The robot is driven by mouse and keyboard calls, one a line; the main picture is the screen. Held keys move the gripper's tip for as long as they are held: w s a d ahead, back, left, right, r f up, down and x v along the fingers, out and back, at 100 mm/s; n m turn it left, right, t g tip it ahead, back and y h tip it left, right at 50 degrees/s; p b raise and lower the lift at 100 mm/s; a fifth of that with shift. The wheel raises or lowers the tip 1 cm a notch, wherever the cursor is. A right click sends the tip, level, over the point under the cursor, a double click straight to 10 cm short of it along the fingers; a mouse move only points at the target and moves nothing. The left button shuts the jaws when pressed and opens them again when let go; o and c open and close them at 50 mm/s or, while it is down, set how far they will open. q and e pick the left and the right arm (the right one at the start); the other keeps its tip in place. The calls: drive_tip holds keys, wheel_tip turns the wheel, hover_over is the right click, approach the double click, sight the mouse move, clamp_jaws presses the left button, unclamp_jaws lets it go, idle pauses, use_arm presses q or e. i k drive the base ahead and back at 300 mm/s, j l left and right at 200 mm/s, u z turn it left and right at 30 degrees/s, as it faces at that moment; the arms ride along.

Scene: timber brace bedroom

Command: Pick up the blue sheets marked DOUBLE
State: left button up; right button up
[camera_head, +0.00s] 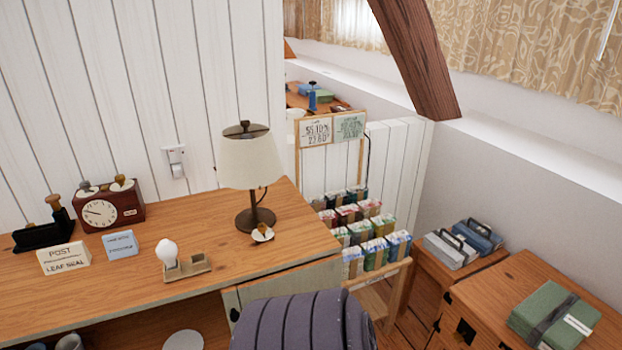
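A blue folded bundle (480,236) with a dark strap or handle lies on a low wooden stand at the right, beside a pale grey folded bundle (450,250) with a similar handle. No marking on the blue bundle can be read from here. A green folded stack (545,312) with a grey band and a white label lies on the nearer wooden cabinet at the lower right. Its label is too small to read. Neither of my grippers is in view.
A wooden desk (190,240) with a lamp (251,165), clock (108,206) and small signs fills the left. A dark ribbed chair back (305,322) stands in front. A rack of colourful packets (365,230) stands between desk and stand. A slanted timber beam (415,55) is behind.

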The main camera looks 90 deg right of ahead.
sight(478, 236)
drive_tip(key=z, duration=2.85)
drive_tip(key=k+l+z, duration=0.25)
drive_tip(key=l, duration=0.15)
drive_tip(key=l+z, duration=0.2)
drive_tip(key=l, duration=0.15)
drive_tip(key=l+z, duration=0.25)
drive_tip(key=l, duration=0.15)
drive_tip(key=k, duration=0.05)
